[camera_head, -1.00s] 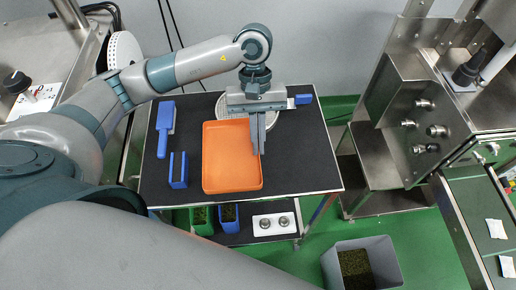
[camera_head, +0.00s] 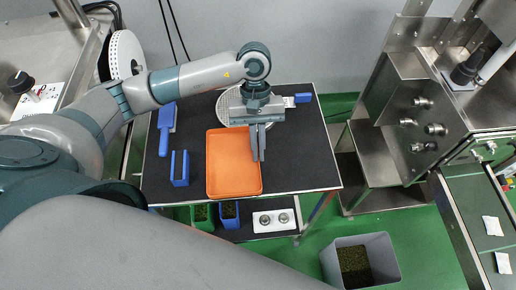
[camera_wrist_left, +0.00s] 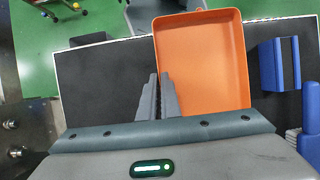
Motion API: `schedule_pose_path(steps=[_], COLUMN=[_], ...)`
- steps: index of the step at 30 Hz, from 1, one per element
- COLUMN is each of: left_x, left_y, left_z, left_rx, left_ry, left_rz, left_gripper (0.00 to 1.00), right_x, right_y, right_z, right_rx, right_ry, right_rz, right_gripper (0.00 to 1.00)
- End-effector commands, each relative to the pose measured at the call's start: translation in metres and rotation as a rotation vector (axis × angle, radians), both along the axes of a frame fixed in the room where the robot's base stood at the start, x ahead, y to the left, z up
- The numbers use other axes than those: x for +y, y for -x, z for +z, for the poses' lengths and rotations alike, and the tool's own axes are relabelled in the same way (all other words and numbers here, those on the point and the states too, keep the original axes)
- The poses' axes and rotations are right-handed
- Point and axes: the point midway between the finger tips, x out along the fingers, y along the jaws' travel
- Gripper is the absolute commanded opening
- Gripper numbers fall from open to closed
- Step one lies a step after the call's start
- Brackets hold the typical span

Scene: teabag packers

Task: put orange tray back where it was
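The orange tray (camera_head: 232,165) is upright and empty over the black-topped table (camera_head: 300,165), near its front edge. I cannot tell if it touches the table top. My left gripper (camera_head: 258,156) points down at the tray's right wall in the head view. In the left wrist view the tray (camera_wrist_left: 205,65) is at the right of the two fingers (camera_wrist_left: 159,78), which are close together with the tray's side wall between them. The gripper is shut on that wall. My right gripper is not in view.
A blue scoop (camera_head: 165,130) and a blue holder (camera_head: 179,168) are left of the tray. A round pale mesh plate (camera_head: 232,104) is behind it, partly hidden by my gripper. A small blue block (camera_head: 303,97) is at the back right. The table's right side is clear.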

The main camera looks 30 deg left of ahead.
Motion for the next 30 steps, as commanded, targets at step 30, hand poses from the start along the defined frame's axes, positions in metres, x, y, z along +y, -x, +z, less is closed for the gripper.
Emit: schedule_pose_path(steps=[30], left_x=[0.012], left_y=[-0.022], left_z=[0.056], left_rx=[-0.006], left_ry=[0.001], left_rz=[0.002], left_gripper=[0.21], right_x=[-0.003], right_y=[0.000], right_z=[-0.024], right_rx=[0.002], right_ry=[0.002], right_rz=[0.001], right_gripper=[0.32])
